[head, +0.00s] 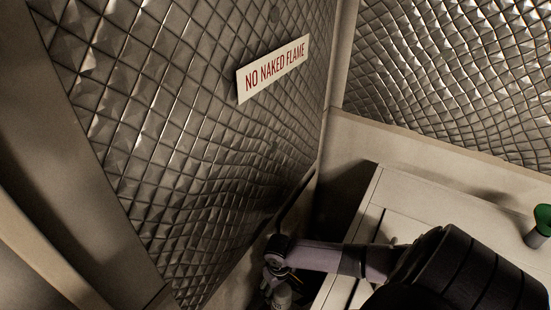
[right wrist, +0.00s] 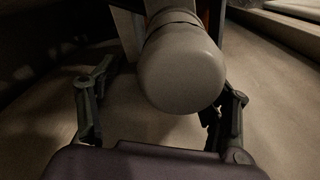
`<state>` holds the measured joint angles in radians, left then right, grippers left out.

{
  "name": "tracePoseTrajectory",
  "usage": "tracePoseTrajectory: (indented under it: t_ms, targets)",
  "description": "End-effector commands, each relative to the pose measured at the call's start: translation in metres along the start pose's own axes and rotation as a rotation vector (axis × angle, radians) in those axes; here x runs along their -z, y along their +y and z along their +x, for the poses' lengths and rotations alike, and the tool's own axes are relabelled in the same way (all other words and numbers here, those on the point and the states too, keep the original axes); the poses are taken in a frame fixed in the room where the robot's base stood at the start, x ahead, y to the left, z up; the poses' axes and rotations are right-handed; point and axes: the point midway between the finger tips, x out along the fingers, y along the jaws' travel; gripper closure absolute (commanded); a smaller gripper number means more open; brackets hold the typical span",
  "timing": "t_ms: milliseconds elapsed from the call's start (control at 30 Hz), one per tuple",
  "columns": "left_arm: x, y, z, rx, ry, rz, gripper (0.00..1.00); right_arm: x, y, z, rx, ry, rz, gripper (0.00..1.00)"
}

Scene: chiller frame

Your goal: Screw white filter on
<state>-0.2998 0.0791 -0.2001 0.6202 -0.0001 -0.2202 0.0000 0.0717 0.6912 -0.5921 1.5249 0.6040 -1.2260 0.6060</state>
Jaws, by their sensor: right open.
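The white filter (right wrist: 182,68) is a pale, round-ended cylinder in the right wrist view. Its rounded end faces the camera, and a collar shows behind it. My right gripper (right wrist: 162,90) is open, with one finger on each side of the filter. The left finger stands clear of it; whether the right finger touches it I cannot tell. In the head view my right gripper (head: 272,276) reaches down beside the quilted wall, with a pale cylinder (head: 282,296) just below it, partly cut off. The filter's seating is hidden. My left gripper is not in view.
A quilted metal wall (head: 200,110) with a "NO NAKED FLAME" sign (head: 272,69) rises close to my right gripper. A pale cabinet (head: 420,205) stands to the right, with a green-topped object (head: 541,222) on it. The gap between wall and cabinet is narrow and dark.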

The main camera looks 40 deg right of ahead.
Motion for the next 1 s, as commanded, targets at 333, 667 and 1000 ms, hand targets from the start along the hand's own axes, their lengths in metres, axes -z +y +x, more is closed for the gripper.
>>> tracePoseTrajectory:
  t_ms: [333, 667, 1000]
  targets:
    - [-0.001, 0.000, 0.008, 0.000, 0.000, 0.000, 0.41, -0.027, -0.032, 0.020, 0.035, -0.034, -0.436, 0.28]
    - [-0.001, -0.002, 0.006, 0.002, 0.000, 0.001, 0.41, -0.032, -0.047, 0.017, 0.050, -0.021, -0.993, 0.28]
    - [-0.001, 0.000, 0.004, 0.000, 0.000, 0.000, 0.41, -0.036, -0.054, 0.014, 0.054, -0.015, -1.313, 0.28]
